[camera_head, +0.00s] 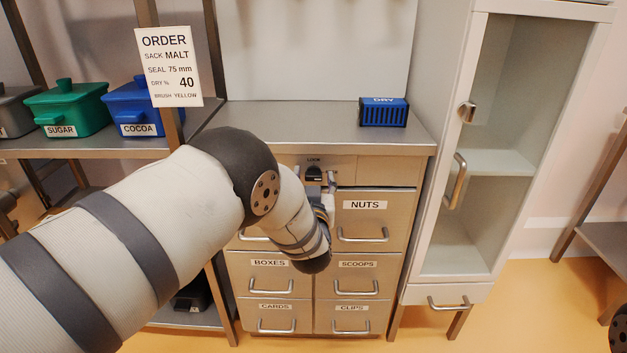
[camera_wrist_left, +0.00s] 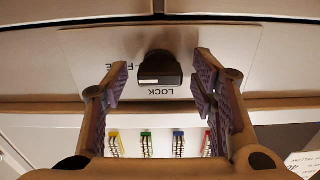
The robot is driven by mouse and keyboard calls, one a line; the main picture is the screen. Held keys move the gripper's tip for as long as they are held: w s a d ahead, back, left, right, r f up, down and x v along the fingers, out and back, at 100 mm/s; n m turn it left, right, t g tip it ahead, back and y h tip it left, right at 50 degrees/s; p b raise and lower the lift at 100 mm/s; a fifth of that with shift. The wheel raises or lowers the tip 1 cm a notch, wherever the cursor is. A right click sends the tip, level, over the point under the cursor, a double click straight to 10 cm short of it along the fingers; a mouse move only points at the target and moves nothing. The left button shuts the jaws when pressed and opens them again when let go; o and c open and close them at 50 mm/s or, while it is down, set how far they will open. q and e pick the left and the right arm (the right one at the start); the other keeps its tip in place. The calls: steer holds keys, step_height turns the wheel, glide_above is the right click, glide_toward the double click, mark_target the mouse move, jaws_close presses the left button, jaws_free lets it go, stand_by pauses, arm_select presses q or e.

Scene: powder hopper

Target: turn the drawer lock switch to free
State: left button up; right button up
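The drawer lock switch (camera_head: 313,172) is a small black knob on the panel below the counter's front edge. In the left wrist view the switch (camera_wrist_left: 160,70) shows a white mark beside the word LOCK, which reads upside down. Part of the word FREE shows to its left. My left gripper (camera_wrist_left: 158,82) is open, with one finger on each side of the knob and visible gaps to both. In the head view my left arm hides part of the drawers, and the left gripper (camera_head: 322,186) is partly hidden at the switch.
Labelled drawers such as NUTS (camera_head: 365,221) and SCOOPS (camera_head: 356,277) lie below the switch, with protruding handles. A blue DRY box (camera_head: 384,113) stands on the counter (camera_head: 300,120). A glass-door cabinet (camera_head: 480,150) stands right. Several coloured items (camera_wrist_left: 146,144) show in the wrist view.

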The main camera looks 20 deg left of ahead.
arm_select(q)
steer(key=v, duration=1.2)
steer(key=s+a+f+m+g+h+p, duration=0.1)
steer(key=s+a+f+g+h, duration=0.3)
steer(key=s+f, duration=0.65)
steer(key=s+a+f+m+g+y+p, duration=0.1)
steer(key=s+f+g, duration=0.5)
steer(key=s+f, duration=0.4)
steer(key=s+a+g+h, duration=0.1)
steer(key=s+g, duration=0.9)
steer(key=s, duration=1.9)
steer(key=shift+s+r+m+h+p, duration=0.3)
steer(key=shift+r+h+p, duration=0.1)
steer(key=shift+h, duration=0.1)
arm_select(e)
steer(key=shift+t, duration=0.7)
steer(key=w+r, duration=0.3)
steer(key=shift+w+r, duration=0.25)
